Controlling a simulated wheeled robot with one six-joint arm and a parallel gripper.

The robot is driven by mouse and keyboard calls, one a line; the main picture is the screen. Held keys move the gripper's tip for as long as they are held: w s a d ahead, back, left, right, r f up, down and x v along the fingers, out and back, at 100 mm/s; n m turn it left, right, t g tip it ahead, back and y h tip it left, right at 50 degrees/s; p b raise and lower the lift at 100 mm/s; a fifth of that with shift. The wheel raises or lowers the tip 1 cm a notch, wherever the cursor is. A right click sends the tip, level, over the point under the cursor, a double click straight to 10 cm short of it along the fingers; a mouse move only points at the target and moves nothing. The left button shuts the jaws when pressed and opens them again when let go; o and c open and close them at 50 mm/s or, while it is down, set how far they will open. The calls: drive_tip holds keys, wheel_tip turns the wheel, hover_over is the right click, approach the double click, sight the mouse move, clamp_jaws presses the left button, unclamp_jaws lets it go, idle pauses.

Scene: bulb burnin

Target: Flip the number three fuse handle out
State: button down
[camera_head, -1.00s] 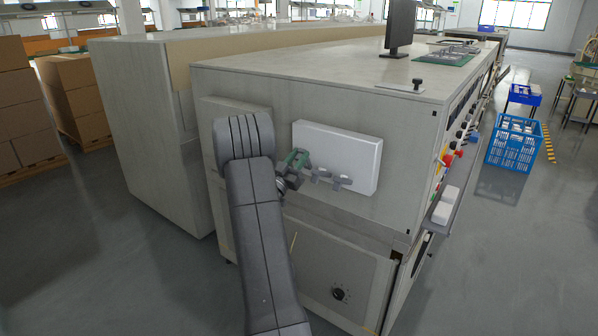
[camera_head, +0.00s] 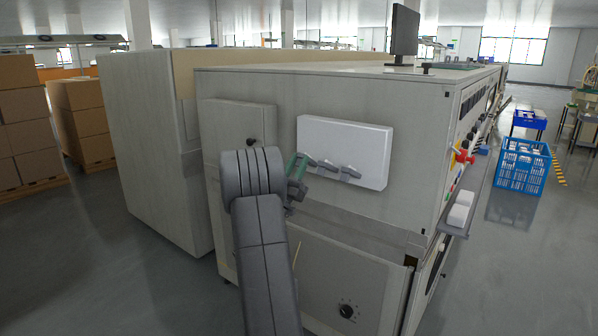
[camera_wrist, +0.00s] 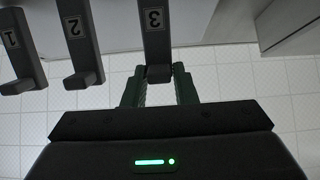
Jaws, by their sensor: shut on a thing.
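The number three fuse handle (camera_wrist: 155,30) is a grey lever with an upside-down "3" label, at the top middle of the wrist view. My gripper (camera_wrist: 157,82) has green fingers on either side of its dark end tab and is shut on it. In the head view my gripper (camera_head: 297,167) is at the left end of the handle row, below the white fuse box (camera_head: 345,143). There my gripper and arm largely hide the number three handle. The number two handle (camera_wrist: 78,35) and number one handle (camera_wrist: 20,45) stand free to its left in the wrist view.
The fuse box is on the end panel of a large grey machine (camera_head: 400,210). A closed panel door (camera_head: 235,125) is left of the box, behind my arm. A dial (camera_head: 347,311) is lower down. A blue crate (camera_head: 523,165) stands at the right on open floor.

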drive_tip(key=shift+s+f+b, duration=0.1)
drive_tip(key=shift+f+b, duration=0.6)
drive_tip(key=shift+f, duration=0.15)
drive_tip(key=c, duration=1.3)
unclamp_jaws()
drive_tip(key=shift+w+d, duration=0.15)
drive_tip(key=shift+w, duration=0.05)
drive_tip(key=shift+s+r, duration=0.1)
drive_tip(key=p+v, duration=0.1)
drive_tip(key=v, duration=1.3)
drive_tip(key=shift+r, duration=0.1)
drive_tip(key=shift+r, duration=0.1)
drive_tip(key=x, duration=1.4)
drive_tip(key=shift+b, duration=0.4)
